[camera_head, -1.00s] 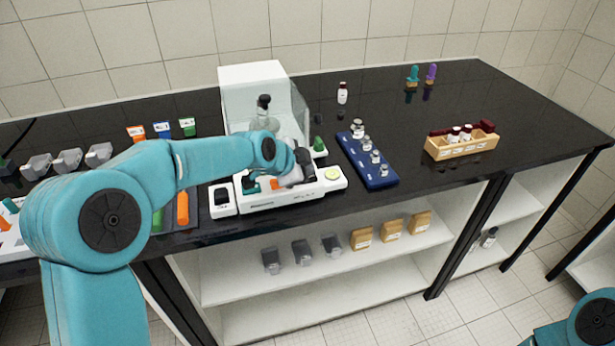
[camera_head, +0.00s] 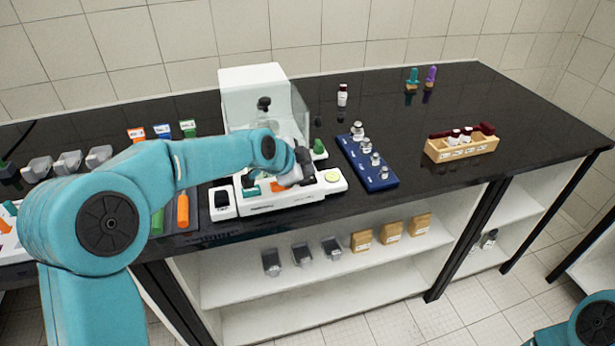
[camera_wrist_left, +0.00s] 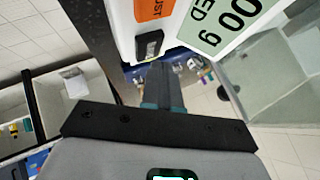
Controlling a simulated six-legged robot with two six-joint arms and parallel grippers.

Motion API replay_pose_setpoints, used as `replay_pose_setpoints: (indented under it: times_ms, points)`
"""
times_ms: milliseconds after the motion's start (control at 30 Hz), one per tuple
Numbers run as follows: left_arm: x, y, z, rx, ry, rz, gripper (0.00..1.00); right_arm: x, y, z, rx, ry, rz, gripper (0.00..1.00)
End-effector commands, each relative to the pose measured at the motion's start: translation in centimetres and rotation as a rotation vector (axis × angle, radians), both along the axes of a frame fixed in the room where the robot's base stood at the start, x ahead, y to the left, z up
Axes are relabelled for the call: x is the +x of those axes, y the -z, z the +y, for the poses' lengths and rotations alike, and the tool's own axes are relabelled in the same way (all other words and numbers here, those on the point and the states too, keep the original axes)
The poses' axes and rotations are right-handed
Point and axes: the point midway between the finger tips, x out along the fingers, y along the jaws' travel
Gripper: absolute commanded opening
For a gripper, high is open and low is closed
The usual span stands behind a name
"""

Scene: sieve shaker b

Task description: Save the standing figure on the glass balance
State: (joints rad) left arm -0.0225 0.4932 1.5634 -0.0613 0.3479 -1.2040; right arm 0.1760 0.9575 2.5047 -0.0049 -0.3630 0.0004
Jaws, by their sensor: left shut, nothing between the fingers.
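The glass balance (camera_head: 260,204) is white, with a clear draft shield (camera_head: 252,108), near the bench's front edge. My left gripper (camera_head: 304,164) is over its front panel, shut and empty, hiding part of the panel. In the left wrist view, the shut fingers (camera_wrist_left: 163,75) point at the panel, close to a black key (camera_wrist_left: 150,44); I cannot tell whether they touch it. An orange key (camera_wrist_left: 154,8) lies beside it. The pale green display (camera_wrist_left: 222,25) shows part of a reading, "00 g", and letters ending in "ED". My right gripper is out of view.
A blue tray (camera_head: 378,181) of metal weights lies right of the balance. A small bottle (camera_head: 342,95) stands behind. Grey scoops (camera_head: 68,162) and coloured labels are at left. The bench's right side is mostly clear.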

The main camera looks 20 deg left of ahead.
Motion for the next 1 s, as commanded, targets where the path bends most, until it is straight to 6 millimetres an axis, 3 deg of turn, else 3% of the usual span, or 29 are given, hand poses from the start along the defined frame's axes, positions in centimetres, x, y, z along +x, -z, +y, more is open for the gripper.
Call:
replay_pose_setpoints:
  times_ms: [433,1000]
  points:
    - [0.0,-0.7,0.0,0.000,0.000,0.000,0.00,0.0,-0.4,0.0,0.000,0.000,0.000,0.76]
    - [0.0,-5.5,0.0,0.000,0.000,-0.001,0.00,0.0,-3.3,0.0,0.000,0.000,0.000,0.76]
